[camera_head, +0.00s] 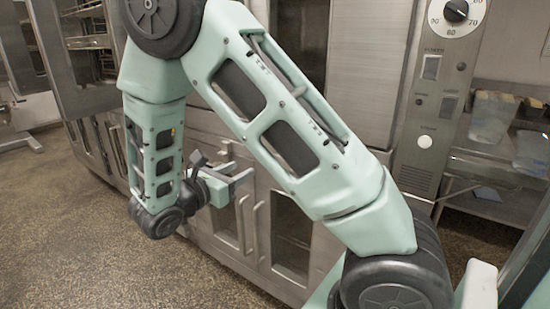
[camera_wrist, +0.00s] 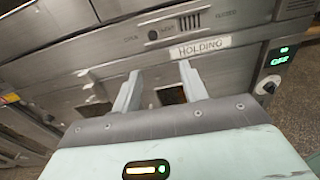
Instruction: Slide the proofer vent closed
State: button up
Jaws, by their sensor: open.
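The proofer vent shows in the wrist view as a horizontal strip on a steel front, with small lettering that seems to read OPEN at left and CLOSED at right. A small dark round knob (camera_wrist: 153,35) sits towards the OPEN end. Dark vent slots (camera_wrist: 188,22) lie right of it. My gripper (camera_wrist: 160,68) is open and empty, its two fingers apart and pointing at the panel below the strip. The knob appears beyond the fingertips, between their lines. In the head view my gripper (camera_head: 242,170) is beside the steel cabinet fronts; the vent cannot be made out there.
A HOLDING label (camera_wrist: 200,47) is under the vent. A green-lit display and dark dial (camera_wrist: 270,85) are at right. Steel doors with windows and upright handles (camera_head: 252,225) stand close to my gripper. A control panel (camera_head: 440,90) is at right. The speckled floor (camera_head: 80,230) at left is clear.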

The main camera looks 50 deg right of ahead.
jog(key=w+d, duration=0.2)
jog(key=d, duration=1.5)
jog(key=shift+w+d+h+p, duration=0.2)
jog(key=shift+d+h+p, duration=0.1)
jog(key=shift+d, duration=0.05)
grip_shut()
